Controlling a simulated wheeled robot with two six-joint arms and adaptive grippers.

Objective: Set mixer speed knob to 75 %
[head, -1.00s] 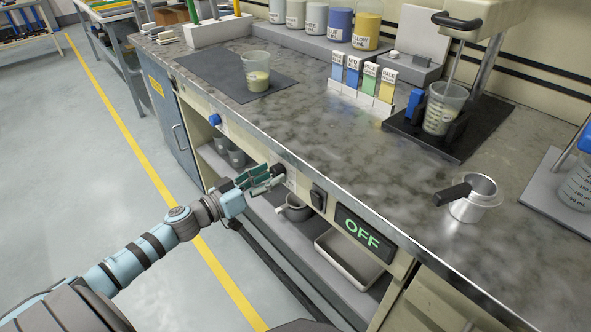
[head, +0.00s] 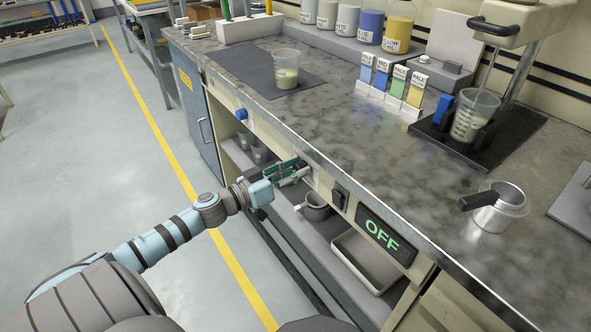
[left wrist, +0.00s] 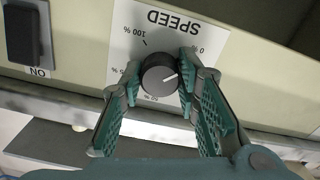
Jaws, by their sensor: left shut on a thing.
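The speed knob (left wrist: 160,76) is a dark round dial with a white pointer line, on a white label (left wrist: 180,25) reading SPEED, upside down in the left wrist view. The pointer aims to the right in that picture, between the 0 % and 50 % marks. The 100 % mark shows at upper left; the left finger partly covers the 75 % area. My left gripper (left wrist: 160,72) is shut on the knob, one finger on each side. In the head view my left gripper (head: 302,172) is at the bench's front panel and covers the knob. My right gripper is not in view.
A black switch (head: 340,196) and a display (head: 384,238) reading OFF sit right of the knob. A blue knob (head: 241,114) is to its left. A shelf below holds a mug (head: 316,207) and a tray (head: 368,262). The benchtop edge (head: 330,160) overhangs close above.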

